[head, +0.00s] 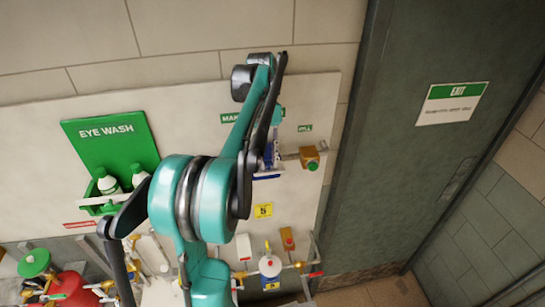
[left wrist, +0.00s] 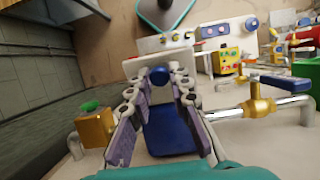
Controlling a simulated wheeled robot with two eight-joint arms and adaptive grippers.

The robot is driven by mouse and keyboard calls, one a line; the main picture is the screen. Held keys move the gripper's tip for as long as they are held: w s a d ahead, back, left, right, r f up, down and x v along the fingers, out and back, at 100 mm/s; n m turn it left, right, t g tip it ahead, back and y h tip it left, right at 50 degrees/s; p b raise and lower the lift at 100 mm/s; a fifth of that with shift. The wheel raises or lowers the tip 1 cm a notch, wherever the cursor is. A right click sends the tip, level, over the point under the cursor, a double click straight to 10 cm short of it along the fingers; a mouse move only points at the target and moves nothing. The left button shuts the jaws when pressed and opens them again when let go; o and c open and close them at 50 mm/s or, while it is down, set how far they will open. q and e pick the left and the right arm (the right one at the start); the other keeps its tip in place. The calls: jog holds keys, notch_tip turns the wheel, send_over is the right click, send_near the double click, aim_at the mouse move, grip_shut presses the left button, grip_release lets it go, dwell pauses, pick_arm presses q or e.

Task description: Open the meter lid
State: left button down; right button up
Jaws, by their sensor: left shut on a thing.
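My left gripper (left wrist: 160,82) reaches the wall panel beside the brass pipe fittings. Its two grey-purple fingers are closed around a small blue rounded part (left wrist: 160,79), which I take to be on the meter lid. A flat dark blue piece (left wrist: 172,132) lies between the fingers, closer to the wrist camera. In the head view my left gripper (head: 270,150) is partly hidden by its own arm, and a blue edge (head: 267,177) shows below it. The fingers hide much of the meter, and I cannot tell the lid's angle. My right gripper is in neither view.
A brass block (head: 309,157) on a pipe sits just right of the gripper. A brass valve (left wrist: 258,105) with a blue handle (left wrist: 285,83) is close on the other side. A green eye wash station (head: 110,150) is at left, a door (head: 440,140) at right.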

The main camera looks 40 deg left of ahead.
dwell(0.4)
pick_arm(q)
jog(key=c, duration=1.4)
grip_release()
jog(key=shift+w, duration=0.1)
jog(key=shift+c, duration=0.2)
jog(key=v, duration=0.7)
jog(key=shift+a+r, duration=0.15)
